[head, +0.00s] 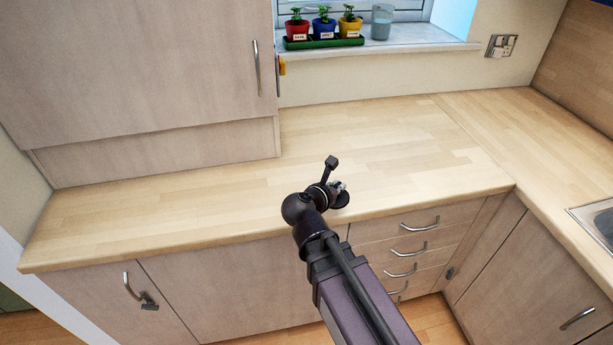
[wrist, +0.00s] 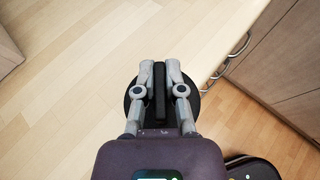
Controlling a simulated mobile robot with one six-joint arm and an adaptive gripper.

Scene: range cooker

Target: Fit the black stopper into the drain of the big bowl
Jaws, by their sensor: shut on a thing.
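My gripper (head: 338,188) is above the front edge of the worktop, near the drawers. In the wrist view the two grey fingers of my gripper (wrist: 160,68) are shut on the upright black grip of the black stopper (wrist: 159,96). The stopper's round black disc shows beneath the fingers on both sides. In the head view the stopper (head: 343,201) is a small dark disc under the gripper, partly hidden by it. Only a corner of the metal sink (head: 592,210) shows at the right edge; its big bowl and drain are not clearly seen.
The wooden worktop (head: 400,150) is bare and turns a corner to the right. Potted plants (head: 323,27) and a glass (head: 382,22) stand on the windowsill. Drawer handles (head: 415,224) stick out below the worktop.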

